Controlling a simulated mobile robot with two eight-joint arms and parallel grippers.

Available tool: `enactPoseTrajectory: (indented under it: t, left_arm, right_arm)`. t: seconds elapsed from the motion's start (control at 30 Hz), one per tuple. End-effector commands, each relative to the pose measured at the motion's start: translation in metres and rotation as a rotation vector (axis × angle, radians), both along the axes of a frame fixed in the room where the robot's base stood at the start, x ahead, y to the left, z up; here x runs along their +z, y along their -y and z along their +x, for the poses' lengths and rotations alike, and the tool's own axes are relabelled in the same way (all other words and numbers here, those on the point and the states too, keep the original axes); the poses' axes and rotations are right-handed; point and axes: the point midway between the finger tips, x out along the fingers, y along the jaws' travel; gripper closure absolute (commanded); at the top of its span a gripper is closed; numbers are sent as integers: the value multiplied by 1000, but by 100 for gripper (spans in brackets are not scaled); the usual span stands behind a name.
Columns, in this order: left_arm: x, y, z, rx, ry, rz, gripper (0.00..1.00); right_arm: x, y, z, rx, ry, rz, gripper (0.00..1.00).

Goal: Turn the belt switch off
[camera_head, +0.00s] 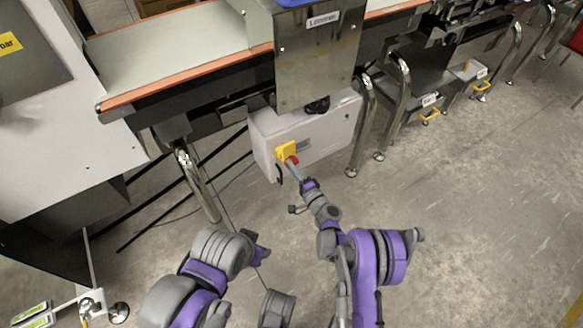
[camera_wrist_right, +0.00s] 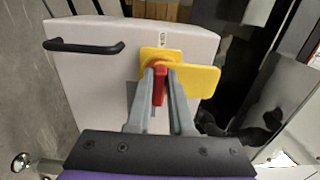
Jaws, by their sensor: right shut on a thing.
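The belt switch (camera_head: 286,151) is a yellow plate with a red handle on the front of a light grey control box (camera_head: 325,137) under the conveyor. In the right wrist view the yellow plate (camera_wrist_right: 158,54) and red handle (camera_wrist_right: 160,88) show close up. My right gripper (camera_head: 292,166) reaches the switch from below right. Its two grey fingers (camera_wrist_right: 160,78) stand on both sides of the red handle and are shut on it. The fingers hide part of the handle and the plate. My left arm shows at the lower left, but its gripper is not in view.
The conveyor belt (camera_head: 175,47) with orange edges runs above the box, with a metal housing (camera_head: 317,60) over it. Shiny support legs (camera_head: 360,125) stand beside the box. A black handle (camera_wrist_right: 84,46) sticks out from the box. The concrete floor (camera_head: 470,190) at right is clear.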

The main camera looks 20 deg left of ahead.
Motion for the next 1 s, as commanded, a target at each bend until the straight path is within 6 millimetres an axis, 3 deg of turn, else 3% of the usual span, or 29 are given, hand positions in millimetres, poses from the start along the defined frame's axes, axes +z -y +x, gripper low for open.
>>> enactPoseTrajectory:
  t: [0.37,0.4,0.57,0.87,1.0]
  left_arm:
    - [0,0,0,0,0,0,50]
    - [0,0,0,0,0,0,50]
    - [0,0,0,0,0,0,50]
    - [0,0,0,0,0,0,50]
    - [3,0,0,0,0,0,50]
  right_arm:
    - [0,0,0,-1,5,-5,100]
    - [0,0,0,-1,5,-5,78]
    - [0,0,0,0,4,-4,50]
    - [0,1,0,0,4,-3,50]
    - [0,11,-7,-2,4,-4,50]
